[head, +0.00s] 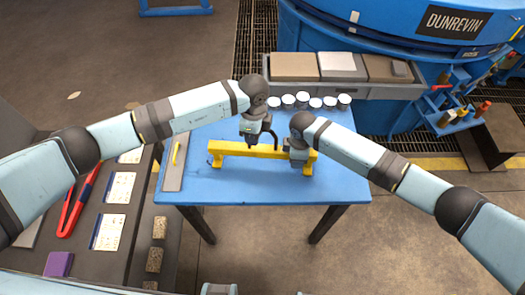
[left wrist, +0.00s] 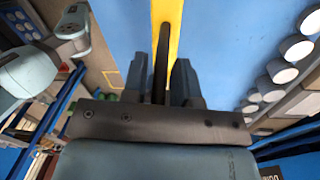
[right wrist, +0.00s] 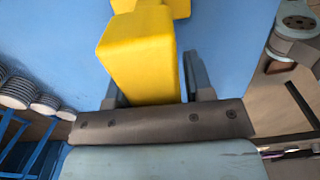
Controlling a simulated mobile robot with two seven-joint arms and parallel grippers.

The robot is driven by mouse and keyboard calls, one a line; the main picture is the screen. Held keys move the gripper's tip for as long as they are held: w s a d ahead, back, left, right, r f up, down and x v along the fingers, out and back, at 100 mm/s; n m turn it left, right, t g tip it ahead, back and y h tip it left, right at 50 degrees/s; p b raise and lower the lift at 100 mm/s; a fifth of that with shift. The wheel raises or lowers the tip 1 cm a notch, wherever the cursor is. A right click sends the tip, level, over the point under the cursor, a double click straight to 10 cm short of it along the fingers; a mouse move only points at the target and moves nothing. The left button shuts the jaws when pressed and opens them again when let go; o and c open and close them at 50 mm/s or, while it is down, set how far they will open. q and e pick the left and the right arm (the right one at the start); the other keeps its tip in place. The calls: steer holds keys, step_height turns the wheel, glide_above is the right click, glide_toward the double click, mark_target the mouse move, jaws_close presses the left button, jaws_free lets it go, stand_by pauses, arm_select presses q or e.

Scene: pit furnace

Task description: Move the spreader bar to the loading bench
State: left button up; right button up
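The spreader bar (head: 238,149) is a yellow beam lying across the blue table, with hooked ends and a dark curved loop standing near its middle. My left gripper (head: 252,143) is over the middle of the bar. In the left wrist view its closely spaced fingers (left wrist: 162,88) are shut around the dark loop, with the yellow beam (left wrist: 167,14) behind. My right gripper (head: 298,160) is at the right end of the bar. In the right wrist view its widely spaced fingers (right wrist: 155,95) straddle the yellow end block (right wrist: 142,58); whether they press on it is unclear.
The blue table (head: 260,190) also carries several white-topped cylinders (head: 302,100) at the back and a grey strip (head: 172,170) at the left. A grey trough (head: 345,90) with blocks stands behind, beside the large blue furnace (head: 390,30). A dark bench (head: 140,225) with cards stands left.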

arm_select(q)
steer(key=c, duration=0.3)
arm_select(e)
steer(key=c, duration=0.3)
arm_select(q)
jaws_close()
arm_select(e)
jaws_close()
arm_select(q)
steer(key=shift+r, duration=0.15)
arm_select(e)
steer(key=shift+r, duration=0.15)
